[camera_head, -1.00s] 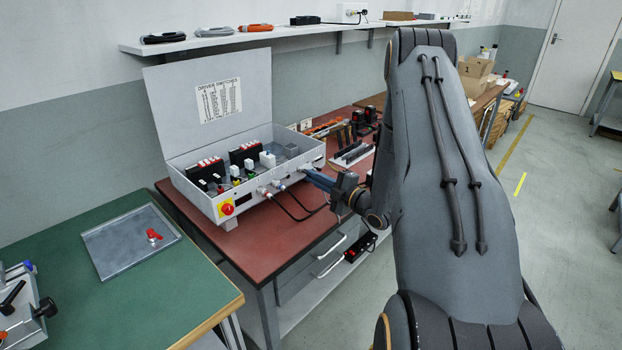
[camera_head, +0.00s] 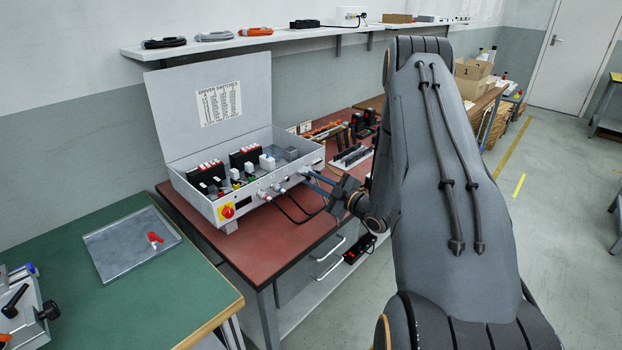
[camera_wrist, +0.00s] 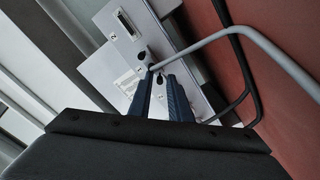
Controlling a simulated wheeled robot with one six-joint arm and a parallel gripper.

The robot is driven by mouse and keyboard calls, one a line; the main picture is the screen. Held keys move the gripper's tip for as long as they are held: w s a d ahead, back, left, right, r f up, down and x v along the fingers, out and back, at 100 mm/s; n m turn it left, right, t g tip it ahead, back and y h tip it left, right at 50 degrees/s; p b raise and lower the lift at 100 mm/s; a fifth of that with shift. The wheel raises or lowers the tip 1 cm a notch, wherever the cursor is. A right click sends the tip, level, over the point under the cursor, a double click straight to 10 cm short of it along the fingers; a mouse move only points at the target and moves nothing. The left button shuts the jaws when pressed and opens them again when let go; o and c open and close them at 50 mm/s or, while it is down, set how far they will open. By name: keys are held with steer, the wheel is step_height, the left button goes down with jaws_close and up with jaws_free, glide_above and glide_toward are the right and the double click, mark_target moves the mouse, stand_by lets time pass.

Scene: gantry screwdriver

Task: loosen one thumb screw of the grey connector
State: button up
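The grey control box (camera_head: 195,200) stands open on the red-brown bench, with plugs and cables on its front. In the wrist view its front (camera_wrist: 95,75) shows a socket (camera_wrist: 125,25) marked 2. A grey cable (camera_wrist: 225,35) runs to the spot near my fingertips, where the grey connector seems to be; its body is mostly hidden. A small dark knob (camera_wrist: 143,55) lies just beyond the fingertips, and another dark piece (camera_wrist: 160,79) shows between them; I cannot tell which is a thumb screw. My gripper (camera_head: 308,178) has its blue fingers apart at the box front. It also shows in the wrist view (camera_wrist: 159,76).
Black cables (camera_head: 290,212) hang from the box front over the red-brown bench (camera_head: 255,243). A green table (camera_head: 130,300) with a metal tray (camera_head: 105,255) and a red-handled item (camera_head: 155,239) stands at left. Black parts (camera_head: 355,155) stand behind my gripper.

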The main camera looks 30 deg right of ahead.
steer(key=m+p, duration=0.1)
steer(key=m, duration=0.5)
steer(key=m+p, duration=0.1)
steer(key=m, duration=0.5)
steer(key=m+p, duration=0.1)
steer(key=m, duration=0.4)
steer(key=shift+m, duration=0.4)
steer(key=m, duration=0.6)
steer(key=shift+m+p, duration=0.3)
steer(key=shift+p, duration=0.05)
jaws_close()
steer(key=n, duration=1.3)
steer(key=shift+b, duration=0.35)
jaws_free()
